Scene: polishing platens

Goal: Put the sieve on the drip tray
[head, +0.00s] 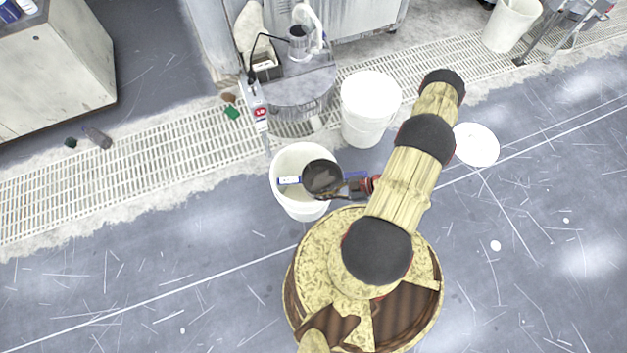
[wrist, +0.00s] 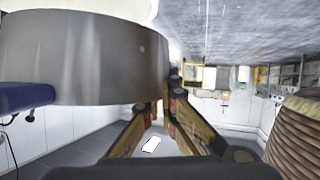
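The sieve (head: 322,177) is a dark round pan with a metal wall and a blue-and-white handle pointing left. It is over the mouth of the near white bucket (head: 299,211); I cannot tell whether it touches the rim. My gripper (head: 346,187) is at its right side. In the wrist view the sieve's grey wall (wrist: 85,58) fills the left, and the fingertips (wrist: 172,92) close on its edge. A flat white disc (head: 476,145) lies on the floor to the right of my arm; it may be the drip tray or a lid.
A second white bucket (head: 369,118) stands behind, close to a grey round-topped machine (head: 300,92) with a cup on it. A floor grating (head: 120,165) crosses the room. A cabinet (head: 55,75) is at the left. The floor (head: 540,260) at the right is mostly clear.

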